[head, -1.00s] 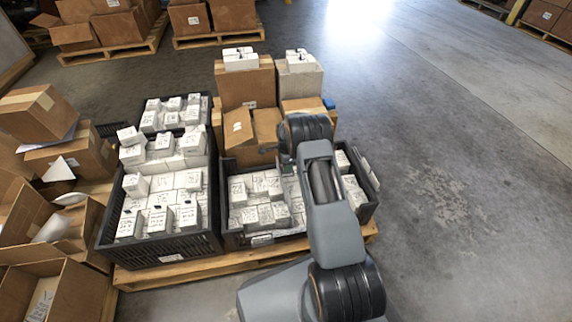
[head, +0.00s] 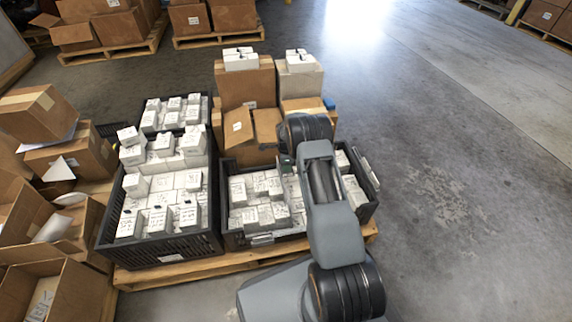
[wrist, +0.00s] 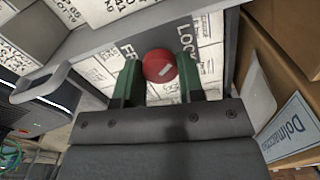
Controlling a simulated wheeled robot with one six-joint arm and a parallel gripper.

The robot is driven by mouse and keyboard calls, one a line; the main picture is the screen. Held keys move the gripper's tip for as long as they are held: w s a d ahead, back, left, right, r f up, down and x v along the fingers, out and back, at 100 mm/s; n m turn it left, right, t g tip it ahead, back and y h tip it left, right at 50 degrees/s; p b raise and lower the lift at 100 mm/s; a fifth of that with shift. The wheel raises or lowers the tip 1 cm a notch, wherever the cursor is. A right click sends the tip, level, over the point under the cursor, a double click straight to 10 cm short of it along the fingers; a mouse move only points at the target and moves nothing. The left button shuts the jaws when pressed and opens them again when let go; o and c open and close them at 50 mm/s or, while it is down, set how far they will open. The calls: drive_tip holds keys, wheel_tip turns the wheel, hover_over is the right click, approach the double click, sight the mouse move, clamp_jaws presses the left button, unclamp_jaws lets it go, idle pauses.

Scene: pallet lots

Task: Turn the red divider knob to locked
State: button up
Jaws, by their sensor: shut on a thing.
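In the head view my arm hides the knob and most of the gripper, above the right front crate (head: 290,238).
The crate holds several white boxes (head: 262,187). A taller loaded black crate (head: 172,248) stands to its left, and brown cartons (head: 247,85) stand behind. A printed label (wrist: 289,127) on a carton is close at the wrist view's right. The floor at right is clear.

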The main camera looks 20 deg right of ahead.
drive_tip(key=o, duration=0.9)
wheel_tip(320, 180, up, 14)
drive_tip(key=p, duration=0.5)
drive_tip(key=s+a+r+n+t+p, duration=0.1)
drive_tip(key=s+a+r+n+p, duration=0.3)
drive_tip(key=r, duration=0.7)
drive_tip(key=s+a+r+n+p, duration=0.1)
drive_tip(key=s+r+n+p, duration=0.1)
drive_tip(key=r+p, duration=0.75)
drive_tip(key=s+a+r+n+t+p, duration=0.1)
drive_tip(key=s+a+r+n+p, duration=0.15)
drive_tip(key=r, duration=1.15)
drive_tip(key=s+a+r+n+p, duration=0.1)
drive_tip(key=s+r+n+p, duration=0.3)
drive_tip(key=s+r, duration=0.3)
drive_tip(key=s+a+r+n+t+p, duration=0.1)
drive_tip(key=s+a+r+n+p, duration=0.1)
drive_tip(key=s+r+n+p, duration=0.3)
drive_tip(key=s+a+r+n+p, duration=0.2)
drive_tip(key=s+r+n+p, duration=0.2)
drive_tip(key=s+r+p, duration=0.3)
drive_tip(key=shift+s+a+r+n+t+p, duration=0.15)
drive_tip(key=shift+s+r+n+t+p, duration=0.2)
drive_tip(key=shift+s+r, duration=0.95)
